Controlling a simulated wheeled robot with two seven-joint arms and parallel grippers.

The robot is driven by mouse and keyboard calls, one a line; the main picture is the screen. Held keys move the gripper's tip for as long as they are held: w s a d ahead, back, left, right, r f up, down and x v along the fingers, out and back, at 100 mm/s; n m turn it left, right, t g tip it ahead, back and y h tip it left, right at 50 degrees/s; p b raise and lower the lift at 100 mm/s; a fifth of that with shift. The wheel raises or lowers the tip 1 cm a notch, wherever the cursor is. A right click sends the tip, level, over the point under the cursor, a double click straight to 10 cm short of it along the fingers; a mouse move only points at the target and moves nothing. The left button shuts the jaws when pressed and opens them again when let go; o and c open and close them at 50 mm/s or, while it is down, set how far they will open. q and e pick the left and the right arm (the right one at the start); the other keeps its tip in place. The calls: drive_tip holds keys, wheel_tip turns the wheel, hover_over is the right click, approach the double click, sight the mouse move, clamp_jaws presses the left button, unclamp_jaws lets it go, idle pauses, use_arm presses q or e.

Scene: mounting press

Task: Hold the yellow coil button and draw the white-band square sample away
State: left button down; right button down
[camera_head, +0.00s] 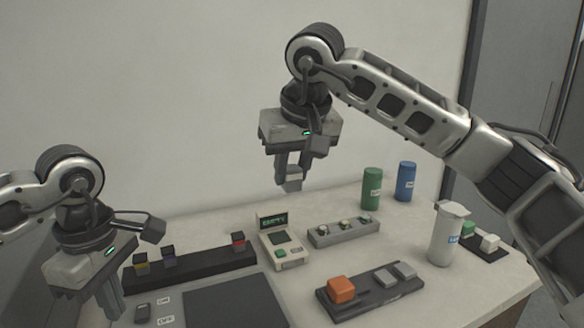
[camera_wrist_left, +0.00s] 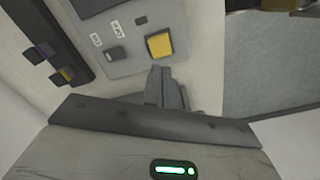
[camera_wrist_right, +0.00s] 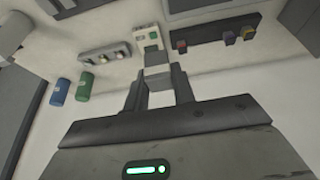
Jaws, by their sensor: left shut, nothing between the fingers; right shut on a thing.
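My right gripper (camera_head: 289,182) is shut on a small grey square block (camera_head: 292,172), apparently the white-band sample, held in the air above the table. The right wrist view shows the block (camera_wrist_right: 156,72) between the fingertips; I cannot make out its band clearly. My left gripper (camera_head: 115,312) is shut and empty, low over the front left of the table. In the left wrist view the yellow button (camera_wrist_left: 159,45) lies on a grey panel just beyond the closed fingertips (camera_wrist_left: 163,72). I cannot tell whether they touch it. The button is not visible in the head view.
A dark rack (camera_head: 205,266) holds several colour-banded square samples. A small display unit (camera_head: 278,246), a grey holder (camera_head: 343,233), green (camera_head: 371,188) and blue (camera_head: 406,182) canisters, a white bottle (camera_head: 446,235) and a tray with an orange block (camera_head: 341,289) occupy the table.

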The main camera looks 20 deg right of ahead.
use_arm(q)
wheel_tip(320, 180, up, 11)
drive_tip(key=b, duration=0.1)
drive_tip(key=shift+f, duration=0.1)
idle(0.5)
